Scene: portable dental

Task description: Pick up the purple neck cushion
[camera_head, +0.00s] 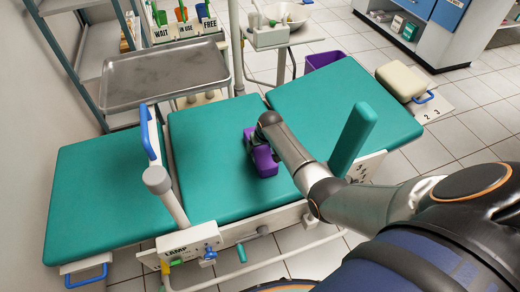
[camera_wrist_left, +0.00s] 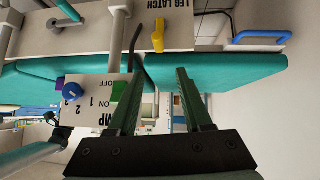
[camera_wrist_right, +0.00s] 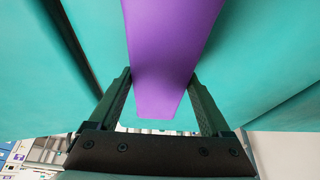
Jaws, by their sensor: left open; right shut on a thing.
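The purple neck cushion (camera_head: 265,162) is on the teal middle section of the dental chair (camera_head: 205,150). My right gripper (camera_head: 257,134) reaches over it from the right side of the head view and partly hides it. In the right wrist view the cushion (camera_wrist_right: 168,45) runs as a long purple block between the two fingers of my right gripper (camera_wrist_right: 161,76), which is shut on it. I cannot tell whether the cushion touches the chair. My left gripper (camera_wrist_left: 158,60) is open and empty, with a yellow latch lever and a labelled lamp panel in front of it.
The lamp box (camera_head: 192,243) and a post with a blue handle (camera_head: 150,135) stand along the chair's near left side. A teal armrest (camera_head: 353,138) rises near my right arm. A metal tray (camera_head: 165,75) is behind the chair. A beige cushion (camera_head: 400,82) lies at the far right.

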